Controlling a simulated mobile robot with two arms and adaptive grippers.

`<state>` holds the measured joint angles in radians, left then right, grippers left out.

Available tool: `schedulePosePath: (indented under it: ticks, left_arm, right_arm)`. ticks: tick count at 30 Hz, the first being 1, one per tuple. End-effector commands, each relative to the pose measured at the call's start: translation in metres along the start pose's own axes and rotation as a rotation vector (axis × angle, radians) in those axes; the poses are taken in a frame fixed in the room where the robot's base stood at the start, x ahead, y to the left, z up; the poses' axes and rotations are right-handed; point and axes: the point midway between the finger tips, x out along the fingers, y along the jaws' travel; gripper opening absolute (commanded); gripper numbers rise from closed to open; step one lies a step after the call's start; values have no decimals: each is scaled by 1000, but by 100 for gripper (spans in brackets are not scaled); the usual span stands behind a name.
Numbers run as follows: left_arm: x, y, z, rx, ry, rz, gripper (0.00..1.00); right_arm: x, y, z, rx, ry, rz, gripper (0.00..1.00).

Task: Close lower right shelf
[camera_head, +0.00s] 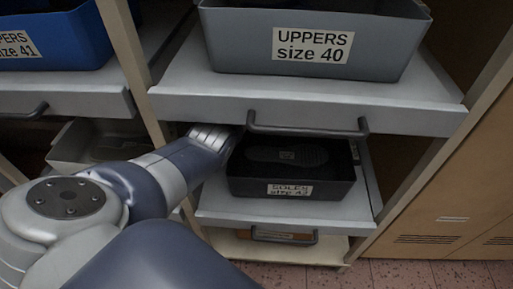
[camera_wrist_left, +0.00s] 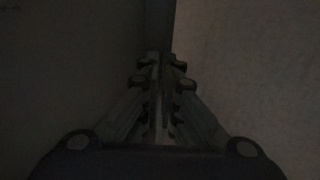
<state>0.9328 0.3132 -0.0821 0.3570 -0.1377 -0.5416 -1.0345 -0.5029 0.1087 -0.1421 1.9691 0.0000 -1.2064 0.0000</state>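The right unit has a pulled-out grey shelf (camera_head: 345,208) with a black bin (camera_head: 250,186) on it. The bin's label reads SOLES, its number hard to read, and a dark sole shape lies inside. The left gripper is hidden in the head view. In the dark left wrist view its fingers (camera_wrist_left: 162,62) are together, with nothing clearly held. My right gripper is not in view.
Above, a pulled-out shelf (camera_head: 420,108) with a dark handle (camera_head: 308,130) holds a grey UPPERS size 40 bin (camera_head: 400,50). The left unit has a blue bin (camera_head: 85,38) and a pale bin (camera_head: 68,150). A brown cabinet (camera_head: 450,170) stands right. Tiled floor (camera_head: 430,275) is clear.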

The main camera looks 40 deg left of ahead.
Motion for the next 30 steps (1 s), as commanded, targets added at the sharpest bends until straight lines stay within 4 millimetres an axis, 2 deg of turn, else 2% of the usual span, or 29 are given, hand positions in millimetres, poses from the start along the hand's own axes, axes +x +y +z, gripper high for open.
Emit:
schedulePosePath:
  ticks: [1,17,30]
  left_arm:
    - [2,6,0,1,-1,11,0]
    - [0,5,0,1,-2,9,0]
    - [-20,1,0,0,-1,1,0]
  right_arm:
    - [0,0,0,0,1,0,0]
    - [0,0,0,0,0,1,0]
    - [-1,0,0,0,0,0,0]
